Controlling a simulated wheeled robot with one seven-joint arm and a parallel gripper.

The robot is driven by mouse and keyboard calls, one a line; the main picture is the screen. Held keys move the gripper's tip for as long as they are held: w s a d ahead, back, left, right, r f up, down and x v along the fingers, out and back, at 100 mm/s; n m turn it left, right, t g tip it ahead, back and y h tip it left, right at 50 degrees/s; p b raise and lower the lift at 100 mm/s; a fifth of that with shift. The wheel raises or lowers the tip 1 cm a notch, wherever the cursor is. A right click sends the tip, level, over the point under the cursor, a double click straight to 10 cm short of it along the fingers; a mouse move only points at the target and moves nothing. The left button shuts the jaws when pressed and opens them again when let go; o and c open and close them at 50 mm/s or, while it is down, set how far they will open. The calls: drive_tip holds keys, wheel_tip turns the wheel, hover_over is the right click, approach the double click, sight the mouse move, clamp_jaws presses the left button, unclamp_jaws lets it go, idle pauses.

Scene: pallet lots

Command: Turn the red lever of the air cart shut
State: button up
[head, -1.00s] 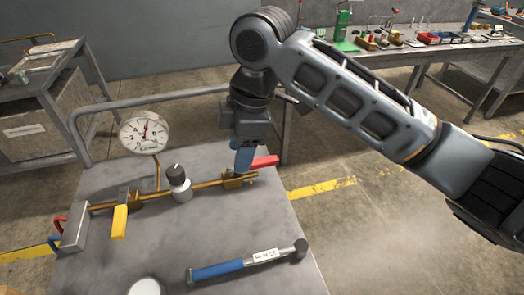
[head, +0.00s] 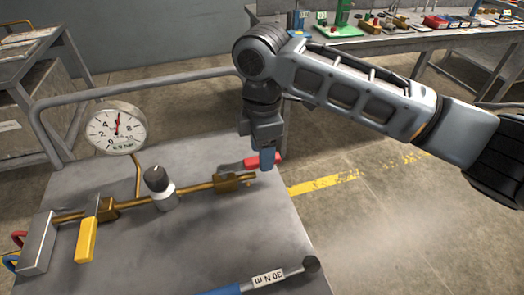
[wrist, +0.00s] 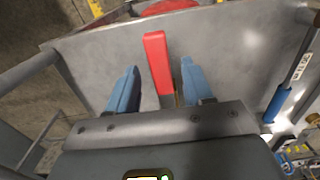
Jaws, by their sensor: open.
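The air cart (head: 190,240) has a grey top with a brass pipe (head: 200,190) along it. The red lever (head: 248,165) is at the pipe's right end, beside a brass valve body (head: 227,183), and points roughly along the pipe. My gripper (head: 267,160) points down at the lever and hides part of it. In the wrist view the red lever (wrist: 158,65) lies between my two open blue fingers (wrist: 160,88), with a gap on both sides. I cannot tell whether a finger touches it.
A yellow lever (head: 87,240) sits across the pipe at the left. A round gauge (head: 115,128) and a black-topped knob (head: 157,183) stand up from the pipe. A blue-handled torque wrench (head: 270,280) lies at the front. A workbench (head: 420,45) stands behind.

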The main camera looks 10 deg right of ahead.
drive_tip(key=shift+f, duration=0.5)
clamp_jaws()
idle(0.3)
